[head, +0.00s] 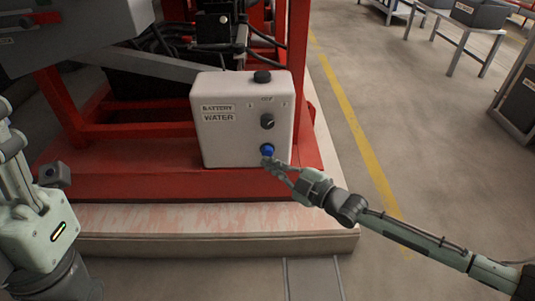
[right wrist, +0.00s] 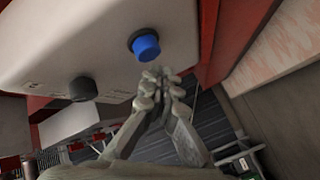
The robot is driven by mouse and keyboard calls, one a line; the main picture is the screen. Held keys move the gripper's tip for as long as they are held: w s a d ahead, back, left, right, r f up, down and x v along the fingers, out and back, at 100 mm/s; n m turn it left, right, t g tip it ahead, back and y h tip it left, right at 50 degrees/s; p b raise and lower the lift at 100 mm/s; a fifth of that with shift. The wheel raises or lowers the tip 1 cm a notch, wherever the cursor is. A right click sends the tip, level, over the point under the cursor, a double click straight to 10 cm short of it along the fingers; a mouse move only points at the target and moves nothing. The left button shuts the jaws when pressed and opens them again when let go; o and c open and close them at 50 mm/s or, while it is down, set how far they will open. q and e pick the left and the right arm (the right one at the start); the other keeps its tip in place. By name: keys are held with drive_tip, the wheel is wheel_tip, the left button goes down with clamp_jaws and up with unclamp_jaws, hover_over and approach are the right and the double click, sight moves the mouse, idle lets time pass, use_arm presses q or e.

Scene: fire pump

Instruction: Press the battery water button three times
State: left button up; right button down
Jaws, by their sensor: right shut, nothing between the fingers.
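The white battery water box (head: 224,142) stands on the red frame, with "BATTERY WATER" lettering on its front. The blue button (head: 267,150) sits low on the box's front face, below a black knob (head: 267,121). In the right wrist view the blue button (right wrist: 146,47) and the black knob (right wrist: 83,89) also show. My right gripper (head: 268,163) is shut and empty, its fingertips close below the button. In the right wrist view its fingertips (right wrist: 160,74) are just under the button; I cannot tell whether they touch it.
The red pump frame (head: 110,183) rests on a pale plinth (head: 200,216) whose edge juts out below the box. A grey cabinet (head: 85,32) overhangs at the upper left. Open floor with a yellow line (head: 352,121) lies to the right; tables (head: 458,31) stand farther back.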

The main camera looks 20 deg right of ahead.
drive_tip(key=shift+w, duration=0.2)
drive_tip(key=shift+w+d, duration=0.1)
drive_tip(key=shift+w, duration=0.15)
drive_tip(key=shift+w+d+b, duration=0.25)
drive_tip(key=shift+w+b, duration=0.3)
drive_tip(key=shift+w, duration=0.25)
idle(0.8)
idle(0.4)
drive_tip(key=shift+s+a+p, duration=0.15)
drive_tip(key=shift+s+p, duration=0.4)
drive_tip(key=shift+s, duration=0.05)
drive_tip(key=shift+s+a+p, duration=0.15)
drive_tip(key=shift+s+p, duration=0.35)
drive_tip(key=shift+s, duration=0.1)
